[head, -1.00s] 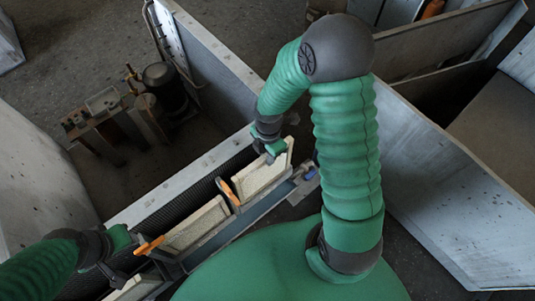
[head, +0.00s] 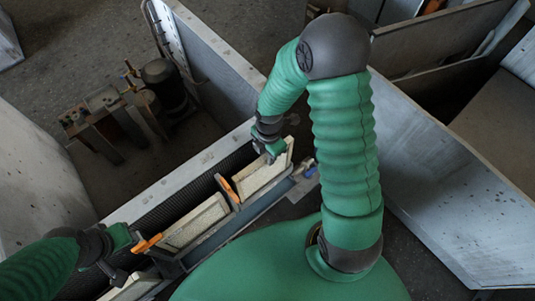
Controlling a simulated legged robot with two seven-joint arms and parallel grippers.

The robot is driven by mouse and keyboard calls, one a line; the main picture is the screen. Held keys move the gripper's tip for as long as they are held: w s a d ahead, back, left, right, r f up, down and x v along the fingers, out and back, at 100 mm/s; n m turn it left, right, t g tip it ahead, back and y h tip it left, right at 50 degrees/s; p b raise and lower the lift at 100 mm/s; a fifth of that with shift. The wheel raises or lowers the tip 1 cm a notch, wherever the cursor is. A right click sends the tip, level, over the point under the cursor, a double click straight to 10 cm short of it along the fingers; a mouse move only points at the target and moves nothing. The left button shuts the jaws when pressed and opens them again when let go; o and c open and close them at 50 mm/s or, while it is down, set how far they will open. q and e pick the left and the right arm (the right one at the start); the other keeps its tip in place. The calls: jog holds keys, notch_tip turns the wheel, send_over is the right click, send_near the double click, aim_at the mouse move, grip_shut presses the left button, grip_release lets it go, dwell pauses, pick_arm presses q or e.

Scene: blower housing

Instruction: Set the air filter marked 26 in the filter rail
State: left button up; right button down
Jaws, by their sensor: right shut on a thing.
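Several pale, framed air filters stand in a row in the long dark filter rail (head: 225,228), with orange clips between them. The far filter (head: 262,178) is at the right end of the row, and my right gripper (head: 272,155) is shut on its upper edge. The middle filter (head: 196,223) leans in the rail between two orange clips. A near filter (head: 130,287) shows partly at the bottom left. No number is readable on any of them. My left gripper (head: 122,243) is beside the near orange clip (head: 147,243); its fingers are too small and shaded to read.
A black mesh strip (head: 185,205) and a grey metal wall edge (head: 190,172) run along the rail's far side. A compressor with pipes (head: 160,85) stands in the bay behind. Grey panels (head: 450,180) stand to the right. A small blue part (head: 310,171) lies by the rail's far end.

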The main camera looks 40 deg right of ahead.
jog(key=shift+f, duration=0.1)
dwell(0.3)
jog(key=shift+f+b, duration=0.55)
jog(key=shift+f, duration=0.35)
jog(key=shift+f, duration=0.1)
jog(key=c, duration=1.2)
grip_release()
notch_tip(320, 180, up, 17)
jog(key=p, duration=0.3)
jog(key=shift+d, duration=0.15)
jog(key=shift+f, duration=0.15)
